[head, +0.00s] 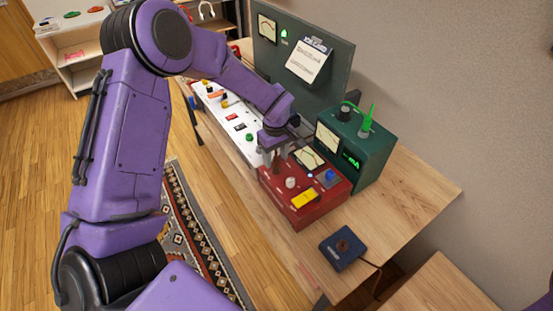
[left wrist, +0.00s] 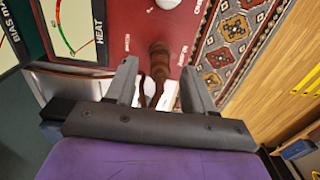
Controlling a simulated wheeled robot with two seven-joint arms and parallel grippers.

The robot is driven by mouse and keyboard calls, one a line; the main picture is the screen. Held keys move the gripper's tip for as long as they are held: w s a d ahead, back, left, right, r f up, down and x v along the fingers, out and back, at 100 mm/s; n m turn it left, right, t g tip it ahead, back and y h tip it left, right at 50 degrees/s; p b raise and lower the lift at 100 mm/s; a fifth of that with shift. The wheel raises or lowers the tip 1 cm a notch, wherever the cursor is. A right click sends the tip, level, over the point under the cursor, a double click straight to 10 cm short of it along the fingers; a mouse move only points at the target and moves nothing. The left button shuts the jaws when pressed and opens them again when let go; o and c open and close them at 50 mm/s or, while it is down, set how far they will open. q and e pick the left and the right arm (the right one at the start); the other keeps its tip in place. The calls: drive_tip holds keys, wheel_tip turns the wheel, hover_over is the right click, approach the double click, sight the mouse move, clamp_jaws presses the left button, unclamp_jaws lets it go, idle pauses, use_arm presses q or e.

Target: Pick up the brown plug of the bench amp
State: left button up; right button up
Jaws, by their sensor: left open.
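The brown plug (left wrist: 159,62) stands on the red panel of the bench amp, with a brown cord running back from it, in the left wrist view. In the head view the red bench amp (head: 325,203) sits on the wooden bench, and the plug (head: 276,166) shows only in part beside my gripper. My left gripper (left wrist: 161,76) is open, its fingers on either side of the plug in the picture, with gaps showing. It is over the amp's far left corner in the head view (head: 273,153). I cannot tell whether it touches anything. My right gripper is out of view.
A green meter box (head: 372,150) stands right behind the amp. A white panel (head: 224,117) with switches and a tall grey-green panel (head: 335,65) stand at the back. A dark blue box (head: 341,247) with a cord lies near the front. Bare wood (head: 415,190) is free at the right.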

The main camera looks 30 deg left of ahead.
use_arm(q)
drive_tip(key=shift+d+f, duration=0.1)
drive_tip(key=shift+f, duration=0.6)
clamp_jaws()
drive_tip(key=shift+r, duration=0.15)
